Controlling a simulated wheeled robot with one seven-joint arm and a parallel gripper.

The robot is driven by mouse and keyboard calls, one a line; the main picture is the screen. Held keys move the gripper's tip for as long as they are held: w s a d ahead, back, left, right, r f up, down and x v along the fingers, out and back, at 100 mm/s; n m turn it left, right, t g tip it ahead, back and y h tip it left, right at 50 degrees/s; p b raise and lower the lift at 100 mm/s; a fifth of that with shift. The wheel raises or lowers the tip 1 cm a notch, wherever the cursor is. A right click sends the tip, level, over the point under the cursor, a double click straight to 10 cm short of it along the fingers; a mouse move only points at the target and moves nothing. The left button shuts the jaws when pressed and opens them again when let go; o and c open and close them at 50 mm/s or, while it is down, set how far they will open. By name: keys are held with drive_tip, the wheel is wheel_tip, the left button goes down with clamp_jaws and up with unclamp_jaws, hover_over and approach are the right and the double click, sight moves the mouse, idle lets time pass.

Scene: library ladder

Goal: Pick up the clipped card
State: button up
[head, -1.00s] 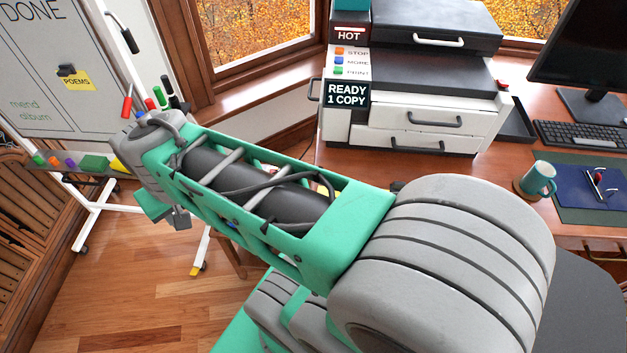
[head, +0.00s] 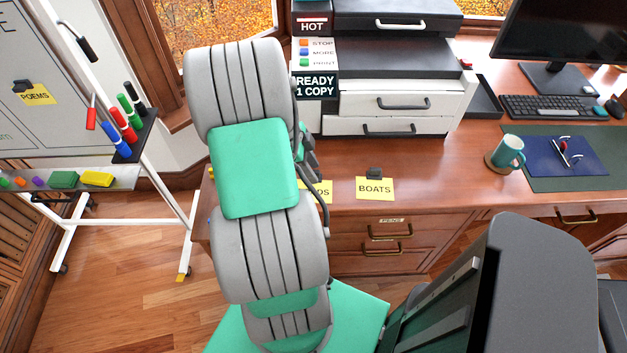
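A yellow card marked BOATS (head: 375,189) with a dark clip (head: 374,172) at its top edge is at the front edge of the wooden desk. Just left of it is another yellow card (head: 322,190), partly hidden by my arm, with only "DS" readable. A third yellow card, marked POEMS (head: 37,95), has a dark clip and is on the whiteboard at the left. My arm rises in front of the desk and hides part of its left end. My gripper's fingers are not visible, and I cannot tell whether it holds anything.
The printer (head: 400,100) stands at the back of the desk. A teal mug (head: 509,151), a keyboard (head: 553,107) and a monitor are at the right. A marker holder and tray (head: 60,180) are on the whiteboard stand.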

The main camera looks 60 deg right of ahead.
drive_tip(key=shift+f, duration=0.1)
drive_tip(key=shift+c, duration=0.2)
clamp_jaws()
idle(0.4)
